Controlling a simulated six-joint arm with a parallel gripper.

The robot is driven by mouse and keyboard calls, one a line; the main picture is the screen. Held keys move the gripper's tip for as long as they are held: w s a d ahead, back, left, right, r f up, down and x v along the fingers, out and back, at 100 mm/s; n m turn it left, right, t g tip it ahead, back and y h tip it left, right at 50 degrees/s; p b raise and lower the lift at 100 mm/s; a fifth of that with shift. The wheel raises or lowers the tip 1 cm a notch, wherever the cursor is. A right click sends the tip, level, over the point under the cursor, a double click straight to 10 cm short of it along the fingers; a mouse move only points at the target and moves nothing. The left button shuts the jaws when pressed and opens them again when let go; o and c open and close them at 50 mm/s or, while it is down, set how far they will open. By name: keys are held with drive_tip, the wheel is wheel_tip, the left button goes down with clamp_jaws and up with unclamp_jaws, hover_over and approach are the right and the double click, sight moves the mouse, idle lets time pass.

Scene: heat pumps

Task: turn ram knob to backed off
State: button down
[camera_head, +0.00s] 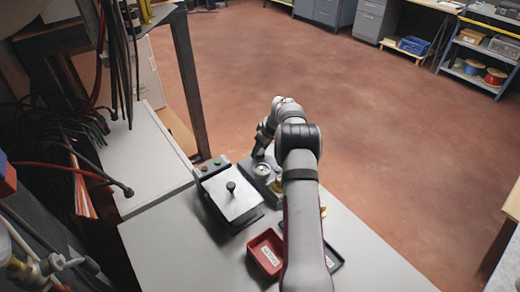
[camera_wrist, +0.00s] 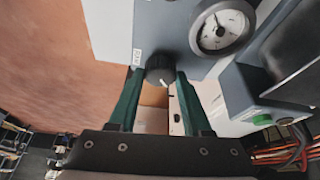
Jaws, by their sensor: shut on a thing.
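In the wrist view, the ram knob (camera_wrist: 159,64) is a dark ribbed round knob with a white pointer mark, on the edge of a grey unit (camera_wrist: 178,35). A small white label (camera_wrist: 137,57), which seems to read RAM, is beside it. My gripper (camera_wrist: 160,77) has its two green fingers on either side of the knob, shut on it. The white mark points down and slightly right in the picture. A round dial gauge (camera_wrist: 221,29) sits on the same unit. In the head view, the gauge (camera_head: 262,169) shows beside my gripper; the knob is hidden there.
On the bench (camera_head: 165,240) are a grey-lidded device (camera_head: 228,200) with a black lid knob, a red labelled tray (camera_head: 265,252) and a dark tray (camera_head: 334,259) partly behind my arm. Cables hang at the left. The floor beyond the bench is clear.

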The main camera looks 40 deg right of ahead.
drive_tip(key=n+y, duration=0.1)
drive_tip(key=n, duration=0.3)
drive_tip(key=shift+n+g+y, duration=0.3)
drive_tip(key=shift+n+y, duration=0.1)
drive_tip(key=shift+n, duration=0.3)
drive_tip(key=shift+c, duration=1.7)
unclamp_jaws()
drive_tip(key=shift+d, duration=0.1)
drive_tip(key=v, duration=1.5)
drive_tip(key=shift+r, duration=0.4)
drive_tip(key=shift+d, duration=0.1)
